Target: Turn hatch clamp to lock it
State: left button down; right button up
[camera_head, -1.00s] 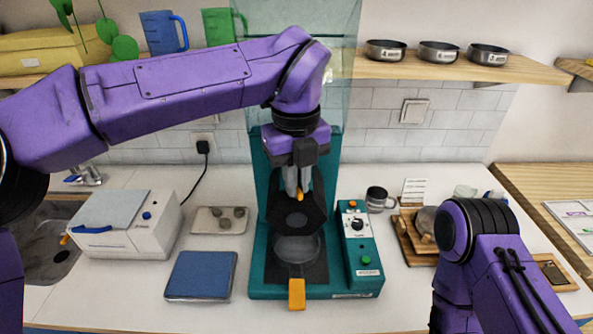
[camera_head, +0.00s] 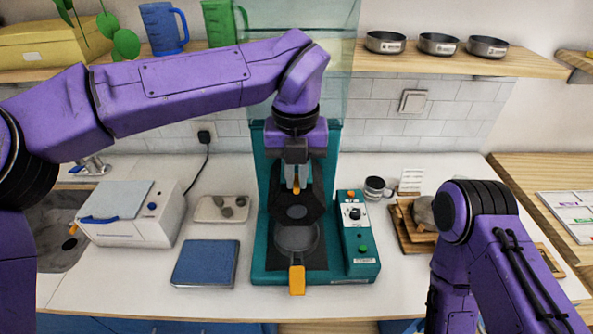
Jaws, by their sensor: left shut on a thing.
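A teal machine (camera_head: 259,262) stands on the counter, with a black plate and a round glassy part in its middle. A small orange piece, seemingly the hatch clamp (camera_head: 296,191), shows at the tips of my left gripper (camera_head: 296,184). This gripper points down inside the machine's frame and is shut on that piece; the fingers hide most of it. A larger orange handle (camera_head: 297,280) sticks out at the machine's front. My right arm shows at the lower right, but its gripper is not in view.
A blue pad (camera_head: 206,263), a tray (camera_head: 208,210) and a white box (camera_head: 130,225) lie left. A metal cup (camera_head: 375,190) and wooden boards (camera_head: 408,232) stand right.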

aim_at(297, 181)
pick_arm(q)
jog(key=shift+f, duration=0.1)
jog(key=c, duration=1.2)
grip_release()
notch_tip(297, 181, up, 11)
jog(key=shift+f+b, duration=0.2)
jog(key=shift+b, duration=0.1)
